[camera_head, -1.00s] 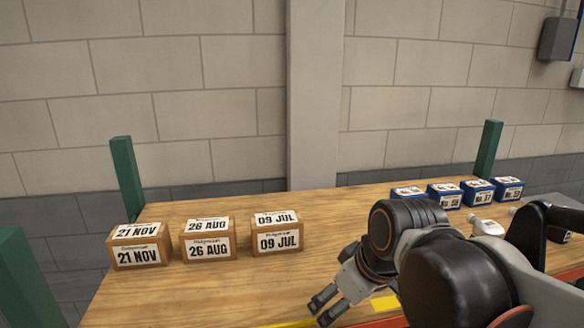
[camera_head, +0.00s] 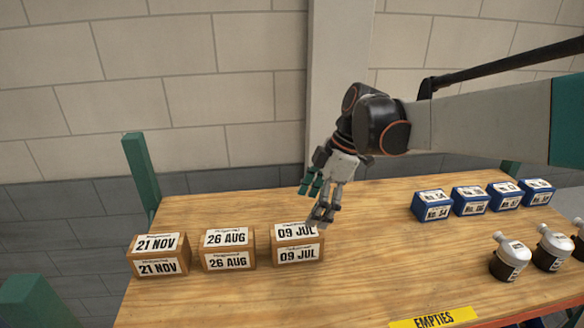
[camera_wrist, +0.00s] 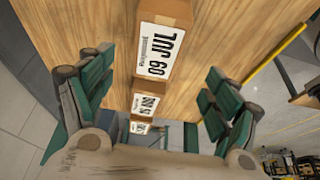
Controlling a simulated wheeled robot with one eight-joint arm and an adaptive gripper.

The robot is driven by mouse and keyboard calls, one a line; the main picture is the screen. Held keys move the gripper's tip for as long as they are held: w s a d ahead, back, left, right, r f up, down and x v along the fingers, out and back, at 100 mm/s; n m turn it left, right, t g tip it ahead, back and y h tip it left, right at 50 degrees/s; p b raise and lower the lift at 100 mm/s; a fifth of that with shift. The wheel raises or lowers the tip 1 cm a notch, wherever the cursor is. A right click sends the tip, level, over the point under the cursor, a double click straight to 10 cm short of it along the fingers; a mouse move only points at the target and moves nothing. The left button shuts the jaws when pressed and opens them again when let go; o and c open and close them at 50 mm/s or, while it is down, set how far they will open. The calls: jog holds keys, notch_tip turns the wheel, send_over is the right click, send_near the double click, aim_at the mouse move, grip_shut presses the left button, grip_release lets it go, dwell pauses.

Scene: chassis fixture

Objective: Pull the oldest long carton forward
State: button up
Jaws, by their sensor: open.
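Three brown long cartons stand in a row at the left of a wooden shelf, with white date labels on top and front. They read 21 NOV (camera_head: 158,266), 26 AUG (camera_head: 228,259) and 09 JUL (camera_head: 297,254). My gripper (camera_head: 313,202) is open and empty, fingers pointing down, just above the back right of the 09 JUL carton. It hides a little of that carton's top label. In the wrist view the 09 JUL carton (camera_wrist: 166,12) lies between the spread fingers (camera_wrist: 160,68), with the 26 AUG carton (camera_wrist: 149,88) and 21 NOV carton beyond.
Several blue boxes (camera_head: 433,213) stand at the right back of the shelf (camera_head: 380,250). Several dark bottles with pale caps (camera_head: 509,260) stand at the right front. A yellow EMPTIES label (camera_head: 434,319) is at the front edge. Green posts (camera_head: 142,175) rise at the corners. The shelf's middle is clear.

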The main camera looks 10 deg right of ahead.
aim_at(289, 244)
jog(key=shift+w+r, duration=0.1)
jog(key=shift+w, duration=0.2)
jog(key=shift+a, duration=0.1)
jog(key=x, duration=1.3)
jog(key=shift+s+a+f+p, duration=0.15)
jog(key=shift+f+p, duration=0.2)
jog(key=c, duration=1.6)
